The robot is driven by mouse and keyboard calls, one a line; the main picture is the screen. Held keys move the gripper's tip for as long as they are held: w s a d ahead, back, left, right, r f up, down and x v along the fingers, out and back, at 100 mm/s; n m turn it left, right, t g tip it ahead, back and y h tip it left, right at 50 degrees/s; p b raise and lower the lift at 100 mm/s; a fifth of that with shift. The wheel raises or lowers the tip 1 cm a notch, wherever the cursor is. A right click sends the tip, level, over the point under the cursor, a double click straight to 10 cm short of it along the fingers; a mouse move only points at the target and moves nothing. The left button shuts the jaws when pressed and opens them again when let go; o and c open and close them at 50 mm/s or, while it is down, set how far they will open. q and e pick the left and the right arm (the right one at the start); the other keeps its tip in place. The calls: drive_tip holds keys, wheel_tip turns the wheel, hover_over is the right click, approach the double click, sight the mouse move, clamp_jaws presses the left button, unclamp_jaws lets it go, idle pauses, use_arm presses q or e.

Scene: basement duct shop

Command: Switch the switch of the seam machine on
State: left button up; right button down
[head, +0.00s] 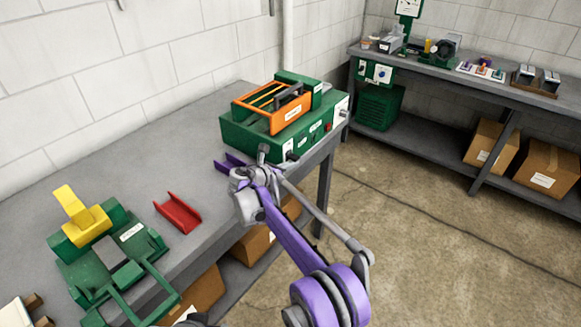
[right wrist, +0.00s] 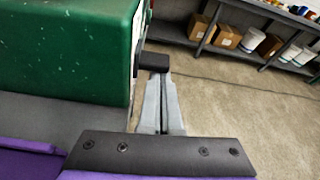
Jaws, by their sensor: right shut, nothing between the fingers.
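The seam machine appears to be the green box (head: 262,138) with an orange frame on top, on the grey bench in the head view. Its front face carries white labels, a red part (head: 328,127) and a small dark part (head: 291,156) near the left end, which may be the switch. My right gripper (head: 263,152) is shut and empty just in front of that left end. In the right wrist view, the shut fingertips (right wrist: 153,62) are beside the green housing (right wrist: 65,50), close to a dark part on its face. Contact and the switch position cannot be told. My left gripper is not in view.
On the bench (head: 120,172) are a red channel piece (head: 178,212) and a green device with a yellow lever (head: 80,215). Cardboard boxes stand below. A second bench (head: 470,78) with tools is at the back right. The concrete floor (head: 420,215) between is clear.

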drive_tip(key=shift+r+n+g+h, duration=0.3)
drive_tip(key=shift+n+h, duration=0.1)
drive_tip(key=shift+n, duration=0.2)
